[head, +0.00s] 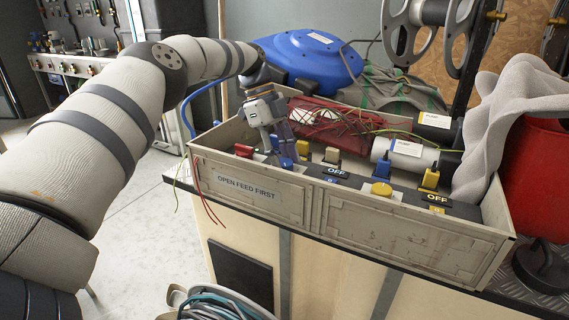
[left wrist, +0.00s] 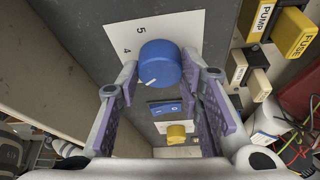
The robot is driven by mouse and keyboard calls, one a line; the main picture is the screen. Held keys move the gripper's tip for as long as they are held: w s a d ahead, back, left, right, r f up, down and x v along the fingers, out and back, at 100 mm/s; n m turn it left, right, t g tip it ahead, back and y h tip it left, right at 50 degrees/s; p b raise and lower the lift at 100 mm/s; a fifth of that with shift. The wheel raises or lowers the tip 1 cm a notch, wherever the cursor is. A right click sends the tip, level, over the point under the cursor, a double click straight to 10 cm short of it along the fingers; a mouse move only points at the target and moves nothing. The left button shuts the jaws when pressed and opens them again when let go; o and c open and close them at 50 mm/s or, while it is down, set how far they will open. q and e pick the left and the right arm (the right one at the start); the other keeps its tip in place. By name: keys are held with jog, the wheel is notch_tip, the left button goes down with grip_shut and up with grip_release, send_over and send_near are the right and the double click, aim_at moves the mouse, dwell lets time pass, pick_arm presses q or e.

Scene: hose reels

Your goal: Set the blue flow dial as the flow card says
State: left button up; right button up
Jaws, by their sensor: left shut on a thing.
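The blue flow dial (left wrist: 160,64) sits on a white scale plate (left wrist: 128,38) in the left wrist view, where a 4 and a 5 are readable. Its white pointer line aims toward the lower left of that view, below the 4. My left gripper (left wrist: 166,92) has its purple-padded fingers on either side of the dial, shut on it. In the head view my left gripper (head: 284,150) reaches down into the left part of the grey box, and the fingers largely hide the dial. I cannot identify a flow card with readable text. My right gripper is not in view.
The grey box (head: 400,240) has a label "OPEN FEED FIRST" (head: 246,187). A yellow knob (head: 381,188), yellow plugs (head: 430,178), "OFF" labels and loose wires are close by. A blue hose reel (head: 310,55) and red bin (head: 540,165) stand around the box.

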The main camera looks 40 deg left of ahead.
pick_arm(q)
jog(key=shift+f+m+b, duration=0.1)
jog(key=shift+m+b, duration=0.2)
jog(key=shift+m, duration=0.1)
jog(key=shift+g, duration=0.3)
jog(key=o, duration=1.2)
jog(key=shift+c, duration=0.2)
